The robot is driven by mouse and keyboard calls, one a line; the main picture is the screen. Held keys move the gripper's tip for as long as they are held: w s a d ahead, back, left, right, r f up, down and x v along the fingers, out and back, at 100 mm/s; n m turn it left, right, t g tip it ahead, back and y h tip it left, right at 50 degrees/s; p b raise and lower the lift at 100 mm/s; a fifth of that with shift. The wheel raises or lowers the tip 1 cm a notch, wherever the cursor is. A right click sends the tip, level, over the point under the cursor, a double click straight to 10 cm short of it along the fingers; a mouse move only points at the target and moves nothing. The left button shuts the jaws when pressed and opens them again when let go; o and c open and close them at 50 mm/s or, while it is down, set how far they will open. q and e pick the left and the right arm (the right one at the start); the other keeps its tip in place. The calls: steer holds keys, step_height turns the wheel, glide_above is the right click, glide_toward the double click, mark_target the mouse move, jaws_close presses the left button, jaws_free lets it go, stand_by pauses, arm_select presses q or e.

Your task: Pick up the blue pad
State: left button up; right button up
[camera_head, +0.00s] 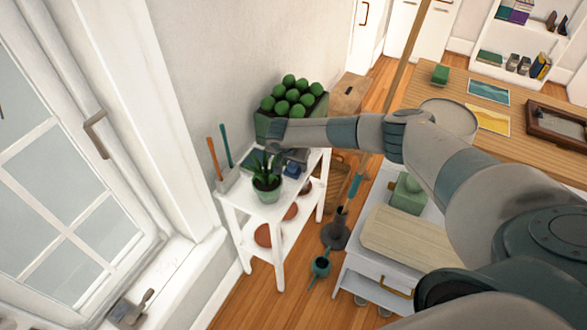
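My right arm reaches in from the right, and my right gripper (274,153) is over the white shelf, beside the potted plant. Its fingers are small and dark against the things behind, so I cannot tell whether they are open or shut. A small blue thing (291,170), which may be the blue pad, lies on the shelf top just right of the plant and close to the gripper. A flat dark-blue patch (254,158) also shows left of the gripper. Whether the gripper touches either is unclear. My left gripper is not in view.
The white shelf (273,209) stands against the wall. A green plant (267,184) in a pot and a planter of round green plants (291,97) crowd its top. A white cabinet (360,270) and a wooden table (465,85) are at the right; a window is at the left.

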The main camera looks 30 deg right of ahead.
steer(key=c, duration=0.5)
steer(key=shift+r, duration=0.1)
steer(key=shift+w+r+b, duration=0.1)
steer(key=shift+r+b, duration=0.25)
steer(key=shift+r, duration=0.15)
steer(key=r, duration=0.1)
steer(key=r+b, duration=0.1)
steer(key=r, duration=0.1)
steer(key=shift+s+d, duration=0.2)
steer(key=shift+s, duration=0.05)
steer(key=shift+s+d+r+b, duration=0.7)
steer(key=shift+s+d+r, duration=0.4)
steer(key=shift+s, duration=0.5)
steer(key=shift+s+d+r+b, duration=0.75)
steer(key=shift+s+r, duration=0.4)
steer(key=shift+s, duration=0.4)
steer(key=shift+s+d+r+b, duration=0.6)
steer(key=shift+s+d+r, duration=0.55)
steer(key=shift+s, duration=0.45)
